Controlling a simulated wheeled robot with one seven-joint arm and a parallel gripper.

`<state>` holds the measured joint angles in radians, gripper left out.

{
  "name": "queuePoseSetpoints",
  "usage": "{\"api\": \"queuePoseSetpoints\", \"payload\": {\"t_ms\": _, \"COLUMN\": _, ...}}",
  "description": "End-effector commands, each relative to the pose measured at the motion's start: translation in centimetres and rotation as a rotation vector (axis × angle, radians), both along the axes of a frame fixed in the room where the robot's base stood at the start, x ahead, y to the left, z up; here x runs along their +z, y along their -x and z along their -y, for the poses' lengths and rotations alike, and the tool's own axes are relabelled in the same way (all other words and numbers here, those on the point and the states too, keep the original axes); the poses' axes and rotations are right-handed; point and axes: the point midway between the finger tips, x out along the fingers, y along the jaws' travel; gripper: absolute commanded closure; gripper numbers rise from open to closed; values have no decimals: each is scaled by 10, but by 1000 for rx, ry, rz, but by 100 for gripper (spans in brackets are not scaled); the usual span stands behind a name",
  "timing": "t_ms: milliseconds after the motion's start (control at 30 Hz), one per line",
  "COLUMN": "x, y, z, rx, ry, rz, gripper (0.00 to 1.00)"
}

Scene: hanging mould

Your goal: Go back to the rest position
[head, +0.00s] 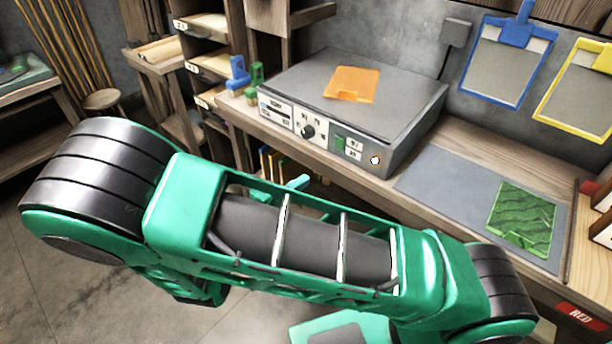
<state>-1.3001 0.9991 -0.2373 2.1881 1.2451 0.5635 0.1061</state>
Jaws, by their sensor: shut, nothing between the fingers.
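My green and black arm crosses the foreground from the left to the lower right of the head view. I cannot make out my gripper in this view. A grey box-shaped machine (392,122) with a knob and buttons stands on the wooden bench behind the arm. A flat orange piece (351,84) lies on its top. A green patterned sheet (522,222) lies on a grey mat (435,180) to the right. A blue-framed panel (507,70) and a yellow-framed panel (583,92) hang on the wall.
Blue and green clamp-like items (238,74) sit at the bench's left end. Wooden shelves (205,65) stand behind them. A red label (580,314) is on the bench front at lower right. Open floor (50,285) shows at lower left, with a stool (101,98) farther back.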

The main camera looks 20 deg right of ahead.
Motion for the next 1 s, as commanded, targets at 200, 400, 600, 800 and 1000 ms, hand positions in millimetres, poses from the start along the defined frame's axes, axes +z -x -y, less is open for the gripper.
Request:
{"api": "queuePoseSetpoints", "payload": {"t_ms": 200, "x": 0, "y": 2, "z": -3, "rx": -1, "ry": 0, "rz": 0, "gripper": 100}}
{"api": "queuePoseSetpoints", "payload": {"t_ms": 400, "x": 0, "y": 2, "z": -2, "rx": -1, "ry": 0, "rz": 0, "gripper": 100}}
{"api": "queuePoseSetpoints", "payload": {"t_ms": 600, "x": 0, "y": 1, "z": 0, "rx": -7, "ry": -4, "rz": -3, "gripper": 100}}
{"api": "queuePoseSetpoints", "payload": {"t_ms": 800, "x": 8, "y": -2, "z": 36, "rx": -126, "ry": -90, "rz": -43, "gripper": 100}}
{"api": "queuePoseSetpoints", "payload": {"t_ms": 1000, "x": 21, "y": 7, "z": 100, "rx": -341, "ry": -264, "rz": -118, "gripper": 100}}
